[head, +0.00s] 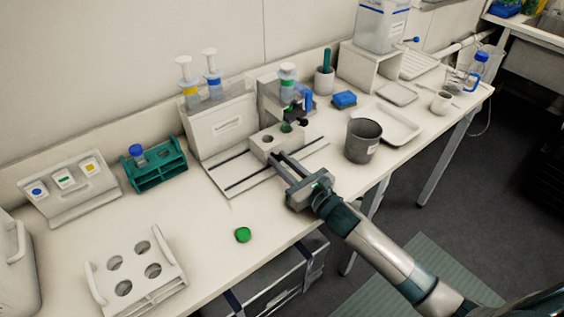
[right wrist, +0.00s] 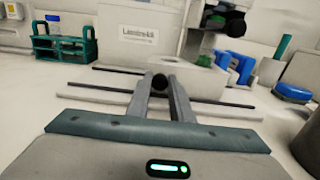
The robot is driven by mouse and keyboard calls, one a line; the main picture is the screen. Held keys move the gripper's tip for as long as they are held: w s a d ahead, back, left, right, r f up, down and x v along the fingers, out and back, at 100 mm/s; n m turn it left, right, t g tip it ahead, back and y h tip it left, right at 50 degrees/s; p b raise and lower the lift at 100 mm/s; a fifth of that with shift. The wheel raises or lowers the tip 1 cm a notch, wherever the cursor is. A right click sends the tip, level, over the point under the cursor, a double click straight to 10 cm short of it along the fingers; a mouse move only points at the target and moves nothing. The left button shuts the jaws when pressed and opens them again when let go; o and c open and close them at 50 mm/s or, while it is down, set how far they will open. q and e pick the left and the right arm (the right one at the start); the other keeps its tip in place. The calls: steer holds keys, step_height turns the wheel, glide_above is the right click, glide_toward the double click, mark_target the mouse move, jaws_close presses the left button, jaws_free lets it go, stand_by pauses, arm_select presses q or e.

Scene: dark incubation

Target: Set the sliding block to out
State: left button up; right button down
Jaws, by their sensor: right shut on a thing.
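The sliding block (head: 262,146) is a white block with round holes in its top, sitting on a plate with dark rails (head: 232,184) in front of a white dispensing stand. It sits at the right part of the rails, under the stand's head. In the right wrist view, its pale front face (right wrist: 200,82) shows behind my fingers. My right gripper (head: 279,161) reaches in from the front right. Its fingers are shut on a dark round knob (right wrist: 159,81) at the block's front. My left gripper is not in view.
A white labelled box (head: 222,127) with two syringe-like plungers stands behind the rails. A grey cup (head: 361,141) stands close to the right of my gripper. A green cap (head: 243,235) lies in front. A green rack (head: 155,166) stands left; the bench between is clear.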

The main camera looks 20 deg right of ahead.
steer(key=s+a, duration=0.1)
steer(key=a, duration=0.3)
steer(key=s+a+p, duration=0.1)
steer(key=s+a, duration=0.1)
steer(key=a, duration=0.2)
steer(key=s+a, duration=0.1)
steer(key=a, duration=0.3)
steer(key=shift+s+p, duration=0.25)
steer(key=shift+p, duration=0.15)
steer(key=c, duration=1.6)
jaws_free()
steer(key=shift+a, duration=0.2)
steer(key=shift+d, duration=0.15)
